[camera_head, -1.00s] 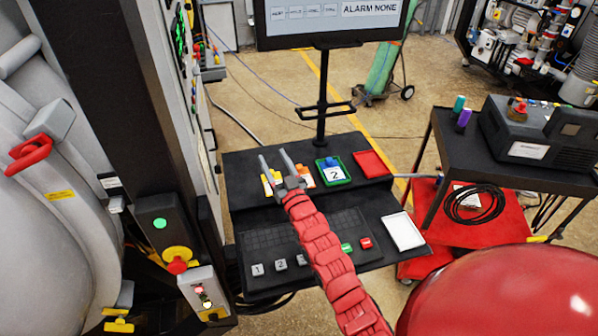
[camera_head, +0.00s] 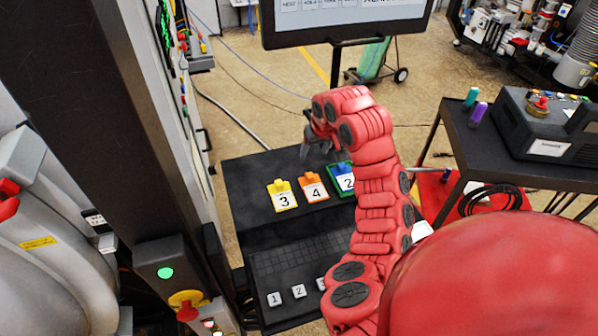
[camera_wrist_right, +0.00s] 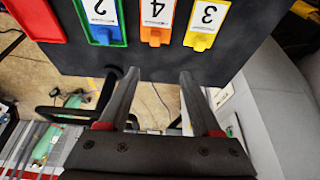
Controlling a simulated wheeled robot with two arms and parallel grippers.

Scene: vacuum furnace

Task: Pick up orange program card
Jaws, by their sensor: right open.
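The orange program card (camera_head: 314,188), marked 4, lies on the black upper shelf between the yellow card (camera_head: 282,196), marked 3, and the card marked 2 (camera_head: 344,181) in a green frame. In the right wrist view the orange card (camera_wrist_right: 156,20) is at the top, beyond the fingertips and apart from them. My right gripper (camera_wrist_right: 157,82) is open with nothing between its fingers. In the head view my right gripper (camera_head: 312,150) hangs past the far side of the cards, partly hidden by its wrist. My left gripper is out of view.
A monitor (camera_head: 345,20) on a pole stands behind the shelf. A lower keyboard deck (camera_head: 300,262) with numbered keys lies in front. A red tray (camera_wrist_right: 36,18) sits beside the green-framed card. A tall dark machine column (camera_head: 95,110) rises at left.

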